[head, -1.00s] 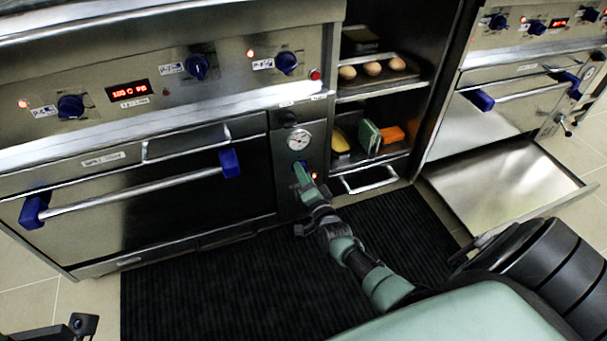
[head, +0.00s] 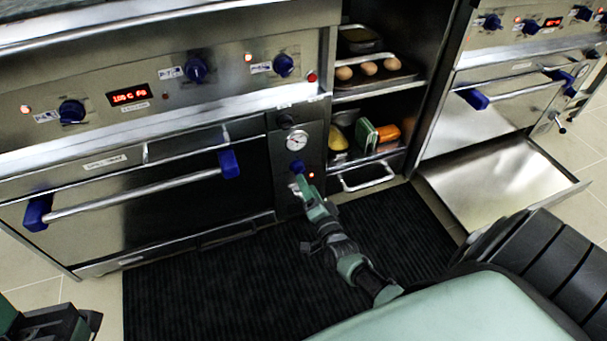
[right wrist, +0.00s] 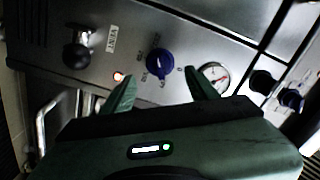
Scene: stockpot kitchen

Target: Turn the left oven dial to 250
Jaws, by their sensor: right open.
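The left oven (head: 130,220) has a small side panel with a blue dial (head: 297,167) below a round gauge (head: 297,140). My right gripper (head: 301,186) is just below this dial in the head view, open and empty. In the right wrist view the same dial (right wrist: 160,62) shows beyond the gap between the two open fingers (right wrist: 160,92), seemingly apart from them.
Several blue knobs (head: 196,70) and a red display (head: 130,95) line the upper panel. The oven handle (head: 140,192) juts out left of the dial. Open shelves with eggs (head: 369,68) stand to the right. A lowered oven door (head: 500,180) lies further right.

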